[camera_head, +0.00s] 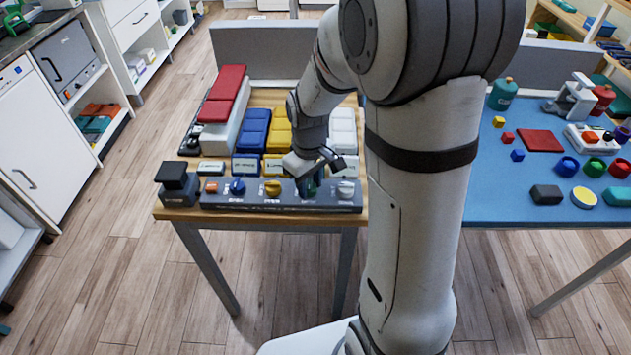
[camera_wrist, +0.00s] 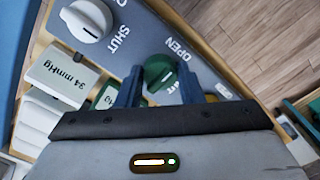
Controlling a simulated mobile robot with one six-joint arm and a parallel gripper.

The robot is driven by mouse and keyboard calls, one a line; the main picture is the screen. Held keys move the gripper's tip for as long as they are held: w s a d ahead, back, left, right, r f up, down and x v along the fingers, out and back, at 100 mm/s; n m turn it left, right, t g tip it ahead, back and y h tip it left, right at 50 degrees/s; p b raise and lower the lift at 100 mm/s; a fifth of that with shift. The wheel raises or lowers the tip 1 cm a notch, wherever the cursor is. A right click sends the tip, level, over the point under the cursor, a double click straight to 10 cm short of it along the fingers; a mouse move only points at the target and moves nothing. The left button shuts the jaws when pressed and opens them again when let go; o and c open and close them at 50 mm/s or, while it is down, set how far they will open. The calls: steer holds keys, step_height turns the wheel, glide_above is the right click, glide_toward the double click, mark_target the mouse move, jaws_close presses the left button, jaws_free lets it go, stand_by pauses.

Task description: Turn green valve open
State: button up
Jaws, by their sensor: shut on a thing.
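The green valve (camera_wrist: 158,72) is a round knob on a grey panel (camera_wrist: 205,50). In the wrist view it sits between the two blue fingers of my gripper (camera_wrist: 158,82), which is shut on it. The word OPEN is printed on the panel just beyond it. In the head view my gripper (camera_head: 310,178) is down at the front panel (camera_head: 240,205), and the valve is mostly hidden by the fingers. I cannot tell which way the valve points.
A white knob (camera_wrist: 87,20) marked SHUT is beside the valve; orange, blue and yellow controls line the panel's left. Behind stand a white 34 mmHg label block (camera_wrist: 60,80) and coloured pads (camera_head: 252,135). A blue table (camera_head: 500,205) with small objects is at right.

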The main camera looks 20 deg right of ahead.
mark_target(309, 185)
steer(key=shift+s+f, duration=0.2)
steer(key=shift+s, duration=0.05)
steer(key=o, duration=0.9)
steer(key=shift+a+r, duration=0.1)
steer(key=shift+o, duration=0.3)
steer(key=shift+w, duration=0.1)
step_height(309, 185, up, 8)
steer(key=shift+f+p, duration=0.1)
steer(key=shift+p, duration=0.25)
steer(key=s+r+m+t+p, duration=0.1)
steer(key=s+r+m, duration=0.1)
steer(key=s+r, duration=0.2)
steer(key=s+d+r+m+t+p, duration=0.1)
steer(key=s+r+m+p, duration=0.1)
steer(key=s, duration=0.8)
step_height(309, 185, up, 2)
steer(key=shift+s+r+m+t, duration=0.15)
steer(key=shift+m+t, duration=0.15)
steer(key=shift+m, duration=0.5)
